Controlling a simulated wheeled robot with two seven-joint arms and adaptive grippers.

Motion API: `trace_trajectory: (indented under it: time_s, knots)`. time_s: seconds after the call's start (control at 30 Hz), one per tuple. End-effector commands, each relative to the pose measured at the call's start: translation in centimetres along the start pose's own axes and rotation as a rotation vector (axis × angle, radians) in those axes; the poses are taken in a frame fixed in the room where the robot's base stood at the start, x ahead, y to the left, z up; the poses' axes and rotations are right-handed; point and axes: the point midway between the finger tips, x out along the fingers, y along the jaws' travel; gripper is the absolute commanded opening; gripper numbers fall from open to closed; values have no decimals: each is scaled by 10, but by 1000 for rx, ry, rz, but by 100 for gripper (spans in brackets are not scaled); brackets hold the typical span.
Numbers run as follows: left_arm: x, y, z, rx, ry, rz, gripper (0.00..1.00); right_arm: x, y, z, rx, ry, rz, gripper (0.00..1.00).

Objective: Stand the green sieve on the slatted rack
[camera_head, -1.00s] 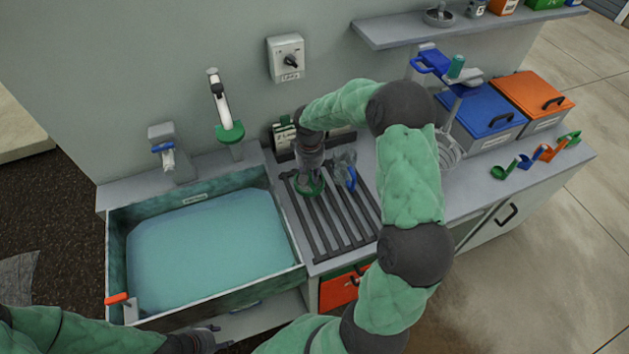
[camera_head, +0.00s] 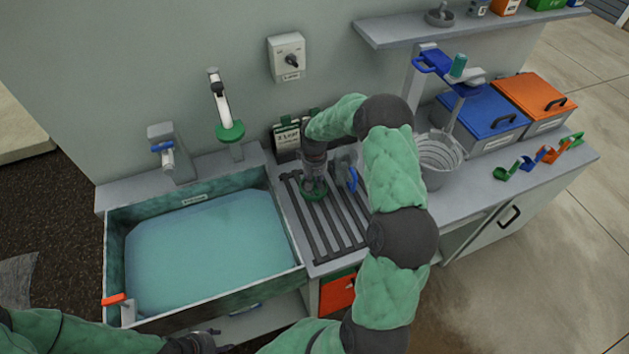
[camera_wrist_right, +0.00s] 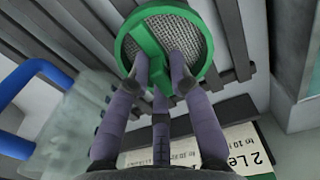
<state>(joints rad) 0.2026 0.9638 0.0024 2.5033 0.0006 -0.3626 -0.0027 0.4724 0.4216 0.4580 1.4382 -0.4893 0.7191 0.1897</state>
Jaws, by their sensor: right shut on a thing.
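The green sieve (camera_head: 315,195) is a round green ring with grey mesh. My right gripper (camera_head: 312,184) is shut on it from above, near the back of the slatted rack (camera_head: 338,230). In the right wrist view the right gripper's fingertips (camera_wrist_right: 160,72) pinch a green bar of the sieve (camera_wrist_right: 135,42); the slats of the rack (camera_wrist_right: 232,40) lie behind it. The sieve is at or just above the slats; I cannot tell whether it touches. My left gripper (camera_head: 208,340) is low in front of the sink, its fingers too small to judge.
A clear jug with a blue handle (camera_head: 352,179) stands on the rack just right of the sieve. A sink of water (camera_head: 205,255) lies left. The rack's front slats are clear.

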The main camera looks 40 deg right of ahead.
Motion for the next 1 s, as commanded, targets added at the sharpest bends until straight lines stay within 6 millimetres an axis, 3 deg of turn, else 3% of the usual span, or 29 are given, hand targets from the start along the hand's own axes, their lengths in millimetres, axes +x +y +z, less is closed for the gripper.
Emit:
trace_trajectory:
  time_s: [0.17,0.2,0.27,0.67,0.77,1.0]
  knots:
    - [3,-1,0,0,0,0,52,4,0,0,-1,-1,0,0]
    - [2,-1,0,0,0,0,52,3,0,0,-1,-1,0,33]
    - [2,-1,0,0,0,0,52,3,0,0,-1,-1,0,45]
    - [-1,0,0,0,0,0,52,-1,0,0,-1,-1,0,45]
    - [-2,1,0,0,0,0,52,-12,0,-1,-1,1,1,45]
    - [-10,3,0,0,0,0,52,-58,0,0,0,2,0,45]
